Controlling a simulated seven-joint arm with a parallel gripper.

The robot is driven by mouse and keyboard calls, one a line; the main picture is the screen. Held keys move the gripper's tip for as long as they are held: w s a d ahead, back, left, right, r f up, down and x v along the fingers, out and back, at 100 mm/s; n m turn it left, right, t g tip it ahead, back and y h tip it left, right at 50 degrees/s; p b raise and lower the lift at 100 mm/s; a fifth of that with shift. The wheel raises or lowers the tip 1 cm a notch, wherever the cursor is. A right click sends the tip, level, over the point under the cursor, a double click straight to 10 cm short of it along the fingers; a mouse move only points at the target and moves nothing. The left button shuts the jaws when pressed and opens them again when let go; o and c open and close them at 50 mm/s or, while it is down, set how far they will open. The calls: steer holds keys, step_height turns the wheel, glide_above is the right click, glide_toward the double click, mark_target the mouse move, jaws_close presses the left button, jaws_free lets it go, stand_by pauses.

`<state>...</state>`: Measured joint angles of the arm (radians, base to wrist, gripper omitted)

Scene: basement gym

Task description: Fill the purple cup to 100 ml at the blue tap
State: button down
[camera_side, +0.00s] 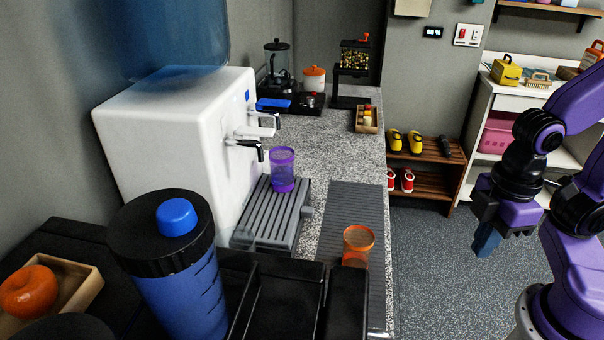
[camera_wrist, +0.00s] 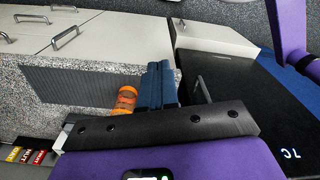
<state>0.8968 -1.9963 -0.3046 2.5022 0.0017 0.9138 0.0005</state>
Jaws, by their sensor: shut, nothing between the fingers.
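The purple cup (camera_side: 283,172) is translucent and stands upright on the grey ribbed drip tray (camera_side: 262,218) of the white dispenser (camera_side: 165,120). The dispenser has a nearer tap (camera_side: 245,145) and a farther tap (camera_side: 262,124), both with dark lever ends. A small blue mark (camera_side: 247,96) is on the dispenser's front above the farther tap. The cup is close to the nearer tap; I cannot tell its exact alignment or water level. My gripper (camera_side: 486,245) is shut and empty, off to the right, well away from the cup. Its blue fingers (camera_wrist: 157,88) are together in the wrist view.
An orange cup (camera_side: 358,246) stands on the grey ribbed mat (camera_side: 350,205); it also shows in the wrist view (camera_wrist: 125,101). A blue bottle (camera_side: 180,270) and black organiser (camera_side: 285,300) are in front. A blender (camera_side: 278,65) and small tray (camera_side: 366,120) stand at the back.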

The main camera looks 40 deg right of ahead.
steer(key=w+a+r+m+y, duration=0.1)
steer(key=w+a+r, duration=0.3)
steer(key=w, duration=0.3)
steer(key=w+a+r+m+t+y, duration=0.1)
steer(key=w+a+r, duration=0.25)
steer(key=w, duration=0.45)
steer(key=w+a+r, duration=0.3)
steer(key=w+a, duration=0.1)
steer(key=w, duration=0.3)
steer(key=w+d+r+m+t+y, duration=0.15)
steer(key=w+r, duration=0.25)
steer(key=w, duration=0.6)
steer(key=w+d+r+t, duration=0.2)
steer(key=w+r, duration=0.3)
steer(key=w, duration=0.5)
steer(key=shift+g, duration=0.25)
steer(key=shift+x, duration=2.7)
steer(key=shift+s+d+f, duration=0.1)
steer(key=shift+s+d, duration=0.05)
steer(key=shift+f, duration=0.1)
